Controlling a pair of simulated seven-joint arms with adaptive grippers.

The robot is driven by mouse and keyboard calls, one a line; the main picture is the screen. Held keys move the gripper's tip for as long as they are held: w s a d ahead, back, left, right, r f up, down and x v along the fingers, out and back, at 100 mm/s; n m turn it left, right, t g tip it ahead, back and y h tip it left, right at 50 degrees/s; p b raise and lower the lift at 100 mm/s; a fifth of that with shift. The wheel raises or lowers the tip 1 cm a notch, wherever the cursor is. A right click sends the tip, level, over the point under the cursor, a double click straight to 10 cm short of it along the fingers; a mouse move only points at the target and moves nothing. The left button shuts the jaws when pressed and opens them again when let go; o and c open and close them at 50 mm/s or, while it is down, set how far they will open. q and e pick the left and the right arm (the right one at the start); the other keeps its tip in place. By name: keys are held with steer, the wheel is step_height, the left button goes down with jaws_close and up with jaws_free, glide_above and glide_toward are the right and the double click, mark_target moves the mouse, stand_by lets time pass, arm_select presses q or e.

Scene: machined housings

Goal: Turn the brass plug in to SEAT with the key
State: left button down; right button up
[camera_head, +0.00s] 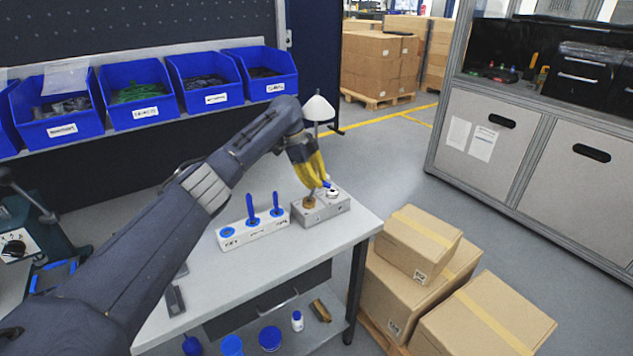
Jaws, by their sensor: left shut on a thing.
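A grey machined housing (322,212) sits near the right end of the table. The brass plug (309,202) shows on its top left, and a round white-and-dark fitting (333,193) on its top right. My left gripper (321,184), with yellow fingers, reaches down over the housing. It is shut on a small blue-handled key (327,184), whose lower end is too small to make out. I cannot tell whether the key touches the housing. A white key rack (256,235) stands left of the housing, with two blue keys upright and one blue-ringed place empty. My right gripper is not in view.
Blue bins (137,100) line a shelf behind the table (232,288). A white cone-topped post (318,108) rises behind my gripper. Cardboard boxes (420,240) stand on the floor at right. A dark machine (35,225) is at far left. The table front is mostly clear.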

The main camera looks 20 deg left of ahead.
arm_select(q)
steer(key=shift+d+m, duration=0.1)
steer(key=shift+m, duration=0.2)
steer(key=shift+m+g, duration=0.5)
steer(key=shift+m, duration=0.4)
steer(key=c, duration=1.4)
jaws_free()
steer(key=shift+o, duration=0.2)
